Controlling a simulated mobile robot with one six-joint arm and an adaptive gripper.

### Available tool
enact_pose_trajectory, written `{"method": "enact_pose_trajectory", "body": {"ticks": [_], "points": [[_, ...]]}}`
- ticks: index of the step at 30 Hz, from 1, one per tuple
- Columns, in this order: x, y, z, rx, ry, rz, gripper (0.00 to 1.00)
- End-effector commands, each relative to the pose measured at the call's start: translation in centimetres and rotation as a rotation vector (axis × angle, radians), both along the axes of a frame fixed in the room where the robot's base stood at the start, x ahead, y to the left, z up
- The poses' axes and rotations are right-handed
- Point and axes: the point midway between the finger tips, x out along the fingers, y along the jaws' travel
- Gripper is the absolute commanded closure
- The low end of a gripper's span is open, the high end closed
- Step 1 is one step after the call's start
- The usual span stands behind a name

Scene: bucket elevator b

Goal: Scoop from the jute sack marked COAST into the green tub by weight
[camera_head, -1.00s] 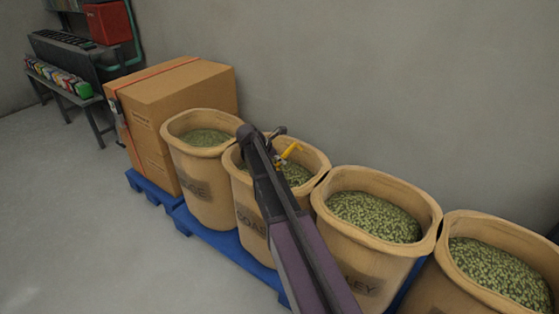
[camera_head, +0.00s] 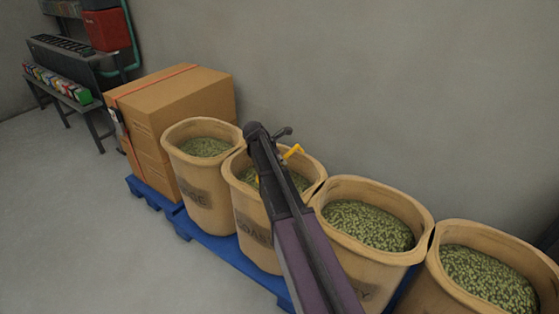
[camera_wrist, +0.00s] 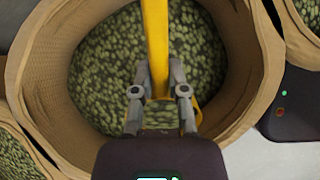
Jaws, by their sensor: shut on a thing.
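The jute sack marked COAST (camera_head: 250,228) stands among several like sacks, its print partly behind my arm. It is filled with green pellets (camera_wrist: 105,65), seen under my gripper in the wrist view. My gripper (camera_wrist: 160,95) is shut on a yellow tool (camera_wrist: 155,40), likely the scoop, over the sack's mouth. The yellow tool also shows above the sack's rim in the head view (camera_head: 292,151). Its scooping end is not clearly seen, so I cannot tell if it holds pellets. I cannot make out the green tub in either view.
Full sacks stand close on both sides, one at left (camera_head: 205,195) and one at right (camera_head: 370,235). A strapped cardboard box (camera_head: 175,105) is beyond the left sack. The blue pallet (camera_head: 215,240) lies underneath. A rack with coloured bins (camera_head: 60,85) stands far left. Left floor is clear.

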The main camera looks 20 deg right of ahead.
Motion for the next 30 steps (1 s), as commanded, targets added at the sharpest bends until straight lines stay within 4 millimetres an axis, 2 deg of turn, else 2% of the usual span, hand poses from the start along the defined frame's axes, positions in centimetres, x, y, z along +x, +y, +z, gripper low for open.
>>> {"method": "enact_pose_trajectory", "body": {"ticks": [30], "points": [[0.2,-2.1,4.6,0.159,0.009,0.0,1.0]]}}
